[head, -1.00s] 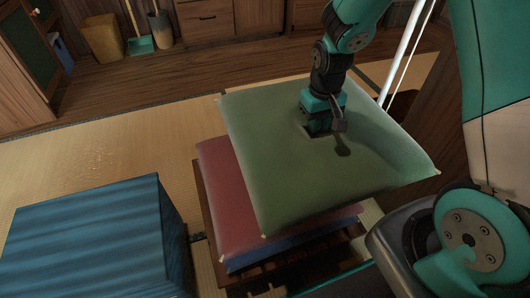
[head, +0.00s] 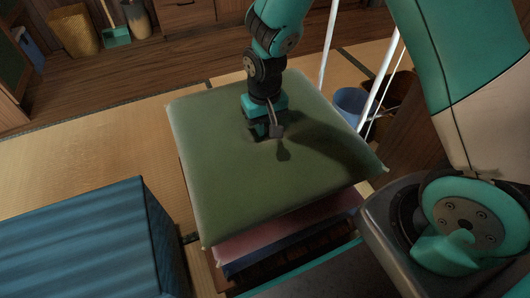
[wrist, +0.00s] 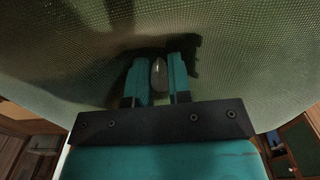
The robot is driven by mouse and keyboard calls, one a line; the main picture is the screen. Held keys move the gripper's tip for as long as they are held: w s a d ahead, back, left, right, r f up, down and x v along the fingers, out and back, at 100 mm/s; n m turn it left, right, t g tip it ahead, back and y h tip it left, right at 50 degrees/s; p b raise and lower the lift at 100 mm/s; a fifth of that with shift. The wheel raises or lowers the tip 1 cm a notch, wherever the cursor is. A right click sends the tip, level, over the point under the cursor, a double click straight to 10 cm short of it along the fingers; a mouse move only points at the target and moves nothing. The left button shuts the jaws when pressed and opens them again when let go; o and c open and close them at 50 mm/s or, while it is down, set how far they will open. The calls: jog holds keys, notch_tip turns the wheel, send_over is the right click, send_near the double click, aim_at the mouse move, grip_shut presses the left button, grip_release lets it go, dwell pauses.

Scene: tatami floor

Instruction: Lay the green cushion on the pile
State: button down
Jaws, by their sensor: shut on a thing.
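The green cushion (head: 235,185) is a large, flat square in the head view. In the wrist view the two teal fingers of my gripper (wrist: 159,80) stand close together against the green cushion's cloth (wrist: 60,60). The pile lies under the green cushion: a red cushion (head: 262,242) shows along the front edge, with a blue cushion (head: 270,258) beneath it. The green cushion covers most of the pile. I cannot tell whether it touches the red cushion.
A block with a blue striped cover (head: 85,235) stands at the left, close to the pile. A blue bucket (head: 349,103) and white poles stand behind at the right. A basket (head: 76,31) and a dustpan (head: 117,36) are at the far wall. Tatami behind the pile is clear.

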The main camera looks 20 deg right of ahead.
jog(key=shift+f+b, duration=1.55)
jog(key=shift+f, duration=2.45)
jog(key=shift+f, duration=0.25)
jog(key=c, duration=1.1)
grip_release()
jog(key=shift+o, duration=0.2)
